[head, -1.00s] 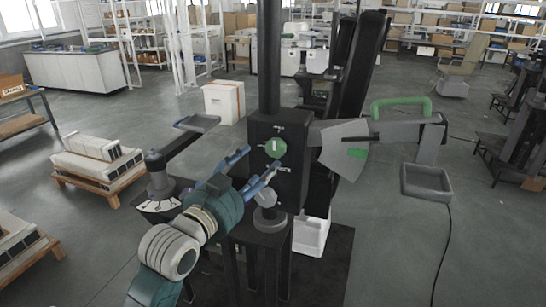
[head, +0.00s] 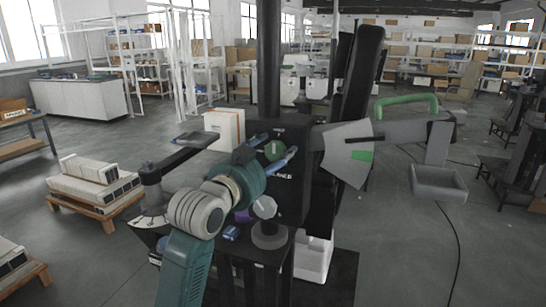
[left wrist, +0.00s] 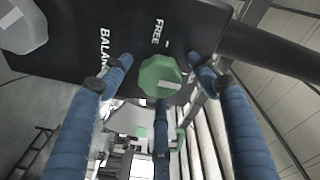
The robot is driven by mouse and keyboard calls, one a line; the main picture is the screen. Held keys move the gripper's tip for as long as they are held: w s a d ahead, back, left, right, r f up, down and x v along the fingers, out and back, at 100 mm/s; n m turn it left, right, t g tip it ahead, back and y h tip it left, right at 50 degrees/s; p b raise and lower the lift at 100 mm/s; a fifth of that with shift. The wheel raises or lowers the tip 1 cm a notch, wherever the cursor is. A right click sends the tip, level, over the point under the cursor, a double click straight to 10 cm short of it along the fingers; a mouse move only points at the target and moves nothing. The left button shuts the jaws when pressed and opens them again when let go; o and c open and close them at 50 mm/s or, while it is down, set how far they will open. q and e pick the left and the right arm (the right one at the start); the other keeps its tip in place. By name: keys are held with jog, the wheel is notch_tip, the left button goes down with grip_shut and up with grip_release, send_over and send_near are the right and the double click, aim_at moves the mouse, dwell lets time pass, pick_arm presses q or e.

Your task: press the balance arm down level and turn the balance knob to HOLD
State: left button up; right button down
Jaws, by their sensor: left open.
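The green balance knob (head: 274,150) is on the front of the black column box (head: 292,185); my left gripper partly hides it. In the left wrist view the knob (left wrist: 160,76) shows between the open blue fingers, with a white bar on it and the word FREE above. My left gripper (head: 277,149) is open in front of the knob; contact cannot be told. The grey balance arm (head: 400,131), with a green handle (head: 406,101), slopes slightly up to the right. Its dark pointer lies above the green patch (head: 361,155) on the pale sector plate. My right gripper is not in view.
A grey tray (head: 438,183) hangs from the arm's right end. A grey knob on a round base (head: 269,236) sits below the box. Pallets (head: 95,190) stand at left; floor at right is mostly open.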

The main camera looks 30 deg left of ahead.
pick_arm(q)
jog(key=c, duration=1.2)
jog(key=shift+o, duration=0.2)
jog(key=shift+r+n+p, duration=0.1)
jog(key=shift+n+p, duration=0.25)
jog(key=shift+n, duration=0.25)
jog(key=n+p, duration=0.2)
jog(key=n, duration=0.2)
jog(key=shift+t, duration=0.3)
jog(key=n+p, duration=0.1)
jog(key=n, duration=0.2)
jog(key=n+y+p, duration=0.1)
jog(key=n+p, duration=0.1)
jog(key=n, duration=0.1)
jog(key=shift+r+n+t, duration=0.1)
jog(key=shift+n+t, duration=0.2)
jog(key=shift+p, duration=0.3)
